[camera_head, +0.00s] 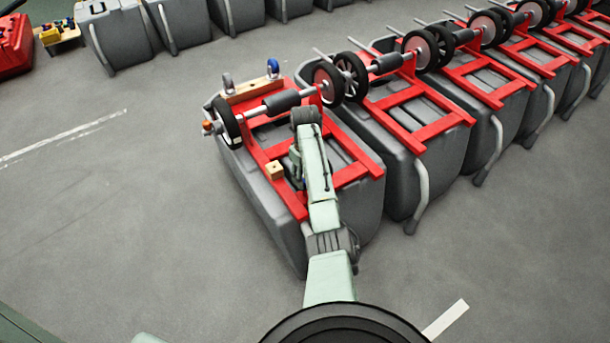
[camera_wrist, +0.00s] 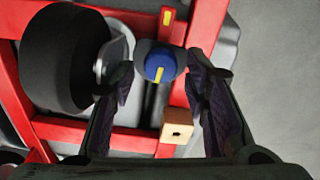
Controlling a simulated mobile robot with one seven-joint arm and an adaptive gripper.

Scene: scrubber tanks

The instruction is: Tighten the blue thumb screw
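The blue thumb screw (camera_wrist: 156,66) is a round blue knob with a yellow stripe, near the middle of the wrist view. My gripper (camera_wrist: 161,74) is open, with one dark finger on each side of the screw. Gaps show between the screw and both fingers. In the head view a blue-topped knob (camera_head: 273,67) stands on a wooden strip (camera_head: 250,90) at the far end of the nearest tank's red frame; I cannot tell whether it is the same screw. My arm reaches over this frame, and my fingers are not clear there.
The red frame (camera_wrist: 105,138) and a black wheel (camera_wrist: 62,58) lie close to the left finger. A small wooden block (camera_wrist: 177,126) with a hole sits below the screw. In the head view, several similar tanks stand close on the right; open floor (camera_head: 90,200) lies left.

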